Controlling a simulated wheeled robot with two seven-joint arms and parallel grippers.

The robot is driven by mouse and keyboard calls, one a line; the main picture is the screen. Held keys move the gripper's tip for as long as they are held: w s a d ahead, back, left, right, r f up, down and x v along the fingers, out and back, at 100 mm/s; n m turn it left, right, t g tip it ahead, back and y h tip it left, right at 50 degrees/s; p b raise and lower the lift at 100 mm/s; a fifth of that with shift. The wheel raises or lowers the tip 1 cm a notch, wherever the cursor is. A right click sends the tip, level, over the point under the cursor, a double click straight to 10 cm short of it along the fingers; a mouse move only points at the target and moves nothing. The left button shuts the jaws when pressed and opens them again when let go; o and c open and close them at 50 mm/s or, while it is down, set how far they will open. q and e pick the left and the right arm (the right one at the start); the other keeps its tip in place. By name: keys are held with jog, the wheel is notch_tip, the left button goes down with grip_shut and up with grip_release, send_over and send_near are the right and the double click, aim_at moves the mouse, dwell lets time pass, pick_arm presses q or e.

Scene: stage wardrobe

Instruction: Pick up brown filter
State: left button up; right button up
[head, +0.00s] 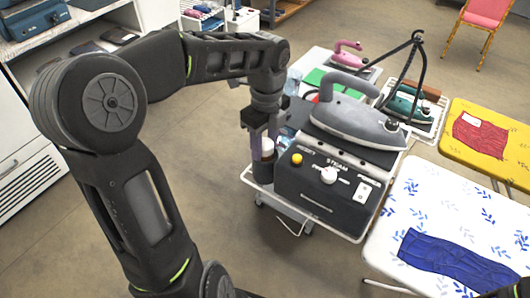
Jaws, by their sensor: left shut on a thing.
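My left gripper (264,148) points down at the left end of the cart, beside the steam station. It is shut on a small upright cylinder with a pale top and a dark brown body (263,166), which looks like the brown filter. The fingers hide part of its top. I cannot tell whether its base touches the cart. My right gripper is not in view.
The black steam station (325,195) with a grey iron (357,125) stands close right of the gripper. The white cart's rim (257,183) runs below. A patterned ironing board (430,215) with blue cloth (455,262) is at right. Floor at left is clear.

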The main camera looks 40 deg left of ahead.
pick_arm(q)
grip_shut()
notch_tip(320, 180, up, 4)
jog(key=shift+r, duration=0.15)
notch_tip(320, 180, up, 5)
jog(key=shift+r+p, duration=0.1)
jog(key=shift+p, duration=0.95)
jog(key=shift+r+p, duration=0.35)
jog(key=shift+f, duration=0.1)
